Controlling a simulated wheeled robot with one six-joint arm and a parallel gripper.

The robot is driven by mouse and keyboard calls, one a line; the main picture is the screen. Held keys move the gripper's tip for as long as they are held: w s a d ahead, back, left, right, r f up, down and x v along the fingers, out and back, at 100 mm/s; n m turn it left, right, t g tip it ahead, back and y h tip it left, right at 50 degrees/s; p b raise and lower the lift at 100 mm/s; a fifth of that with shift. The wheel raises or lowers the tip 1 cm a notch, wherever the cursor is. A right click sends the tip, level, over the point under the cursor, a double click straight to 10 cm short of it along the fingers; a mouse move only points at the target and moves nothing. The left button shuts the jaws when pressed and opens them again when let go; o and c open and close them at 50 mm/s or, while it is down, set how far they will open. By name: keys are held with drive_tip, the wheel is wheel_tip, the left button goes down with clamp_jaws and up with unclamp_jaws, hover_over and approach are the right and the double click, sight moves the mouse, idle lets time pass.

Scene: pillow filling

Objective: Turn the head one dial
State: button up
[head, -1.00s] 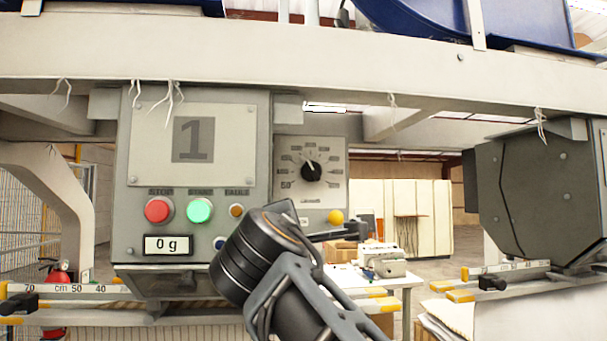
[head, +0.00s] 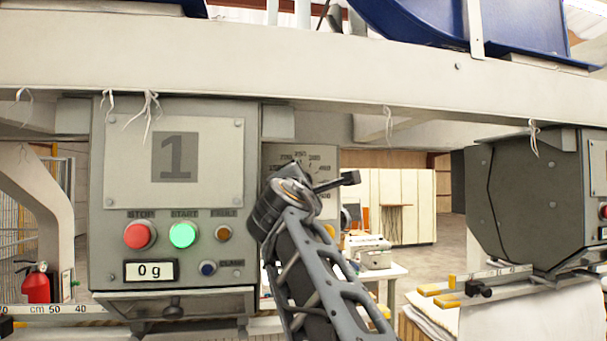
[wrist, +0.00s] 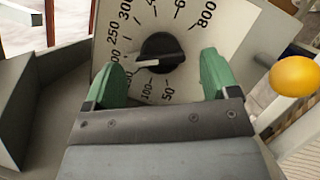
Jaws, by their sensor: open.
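The head one dial is a black round knob (wrist: 160,53) with a pale pointer, on a light grey scale plate (wrist: 222,20) with printed numbers. In the wrist view my gripper (wrist: 162,80) is open, its two green fingers apart, one on each side below the knob. The knob lies between and just beyond the fingertips; I cannot tell whether they touch the plate. The head one box (head: 175,205) carries a large "1" and a display (head: 150,271) reading 0 g.
A yellow-orange knob (wrist: 294,76) protrudes right of the plate. A second grey box (head: 525,205) hangs at right. A beam (head: 300,75) runs overhead.

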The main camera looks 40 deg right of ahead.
drive_tip(key=shift+p+x, duration=0.3)
drive_tip(key=shift+x, duration=0.9)
drive_tip(key=shift+a, duration=0.1)
drive_tip(key=shift+c, duration=0.4)
drive_tip(key=c, duration=0.8)
drive_tip(key=shift+c, duration=0.2)
